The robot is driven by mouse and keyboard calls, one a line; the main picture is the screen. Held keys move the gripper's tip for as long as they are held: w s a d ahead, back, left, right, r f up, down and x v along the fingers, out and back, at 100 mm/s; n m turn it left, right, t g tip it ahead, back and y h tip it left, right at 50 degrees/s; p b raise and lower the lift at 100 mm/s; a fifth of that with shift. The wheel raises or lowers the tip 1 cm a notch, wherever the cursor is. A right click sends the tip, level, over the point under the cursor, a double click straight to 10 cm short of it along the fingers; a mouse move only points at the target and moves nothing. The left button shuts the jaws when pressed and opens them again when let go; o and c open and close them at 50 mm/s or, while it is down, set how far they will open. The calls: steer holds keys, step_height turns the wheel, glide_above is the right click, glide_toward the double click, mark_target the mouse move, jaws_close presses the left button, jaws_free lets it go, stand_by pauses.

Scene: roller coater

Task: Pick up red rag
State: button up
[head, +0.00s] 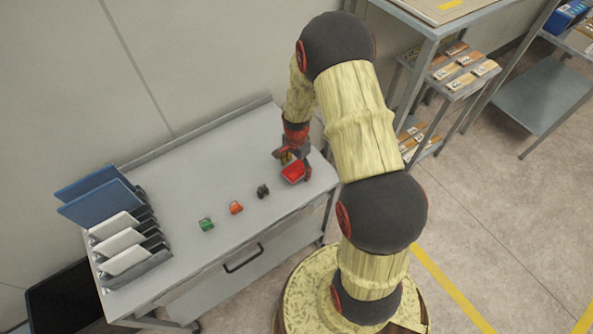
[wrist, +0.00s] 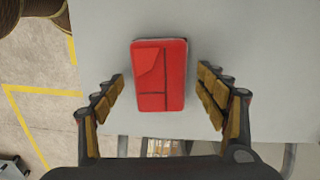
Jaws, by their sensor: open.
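The red rag (wrist: 158,80) is a flat, folded, bright red rectangle with dark seam lines. It lies on the grey table (wrist: 230,30) and sits between my gripper's fingers in the wrist view, with a gap on each side. In the head view the red rag (head: 292,172) is near the table's right end, just under my gripper (head: 293,165). My gripper (wrist: 165,95) is open, with its padded fingers spread to the left and right of the rag. Nothing is held.
A black item (head: 263,191), an orange item (head: 236,208) and a green item (head: 206,224) lie in a row left of the rag. A rack (head: 135,262) with white and blue panels stands at the table's left end. Shelves (head: 462,80) stand beyond the right end.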

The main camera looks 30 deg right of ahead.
steer(key=shift+f, duration=0.2)
steer(key=shift+c, duration=1.2)
steer(key=c, duration=1)
